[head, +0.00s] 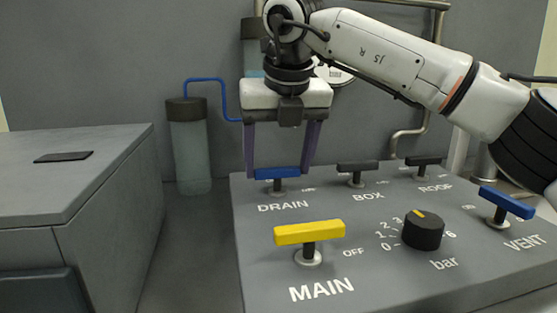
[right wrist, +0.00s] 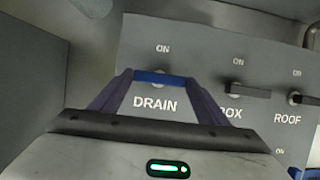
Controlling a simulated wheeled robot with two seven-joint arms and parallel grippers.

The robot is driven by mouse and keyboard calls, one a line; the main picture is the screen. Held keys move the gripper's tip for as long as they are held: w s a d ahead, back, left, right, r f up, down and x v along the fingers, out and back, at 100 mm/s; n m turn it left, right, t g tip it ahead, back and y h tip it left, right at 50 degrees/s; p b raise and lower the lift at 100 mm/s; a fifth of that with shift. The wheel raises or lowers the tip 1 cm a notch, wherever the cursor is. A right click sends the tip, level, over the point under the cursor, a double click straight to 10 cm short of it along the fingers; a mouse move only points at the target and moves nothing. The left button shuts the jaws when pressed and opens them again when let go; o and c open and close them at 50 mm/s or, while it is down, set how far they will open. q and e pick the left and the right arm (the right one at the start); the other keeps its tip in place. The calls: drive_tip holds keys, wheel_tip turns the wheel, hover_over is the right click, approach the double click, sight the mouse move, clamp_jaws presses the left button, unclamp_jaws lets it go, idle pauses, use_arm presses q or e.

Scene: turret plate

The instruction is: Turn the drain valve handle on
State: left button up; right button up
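The drain valve handle (head: 277,173) is a blue bar on a short post, at the back left of the grey panel above the word DRAIN. The bar lies left to right, with a small label to its right. In the right wrist view the blue bar (right wrist: 160,78) lies crosswise, with ON printed beyond it. My right gripper (head: 280,170) points down over the handle, its two purple fingers wide apart at the bar's two ends. I cannot tell whether they touch it. My left gripper is not in view.
The panel (head: 365,280) also bears a yellow MAIN handle (head: 309,232), black BOX (head: 357,167) and ROOF (head: 423,160) handles, a blue VENT handle (head: 506,203) and a black bar knob (head: 423,230). A grey cabinet (head: 70,170) stands left, across a gap.

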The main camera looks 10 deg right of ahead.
drive_tip(key=c, duration=0.5)
drive_tip(key=shift+c, duration=0.2)
